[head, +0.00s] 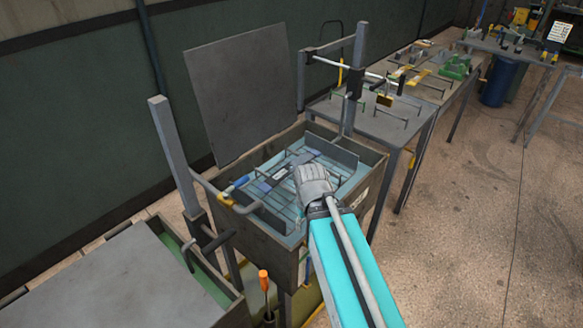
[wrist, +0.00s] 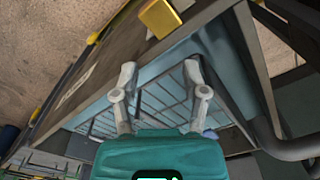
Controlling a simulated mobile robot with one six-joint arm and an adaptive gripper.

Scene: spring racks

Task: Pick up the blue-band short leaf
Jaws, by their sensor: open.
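My gripper (head: 313,182) is over the open steel tank (head: 263,260). In the wrist view my gripper (wrist: 160,78) is open, its two fingers spread with nothing between them. Below them lies a wire grid (wrist: 163,98) in the pale blue tank floor. In the head view a dark flat bar (head: 283,172) with bluish parts lies on the grid, just left of my gripper. It may be the blue-band short leaf, but I cannot tell its band surely. My gripper hides part of the grid there. A small bluish patch (wrist: 210,134) shows beside the right finger in the wrist view.
Steel posts with clamp bars stand at the tank's left (head: 175,155) and back right (head: 357,75). A raised lid (head: 240,95) stands behind. A yellow block (wrist: 160,18) is close beyond my fingers in the wrist view. Tables (head: 375,123) stand to the right.

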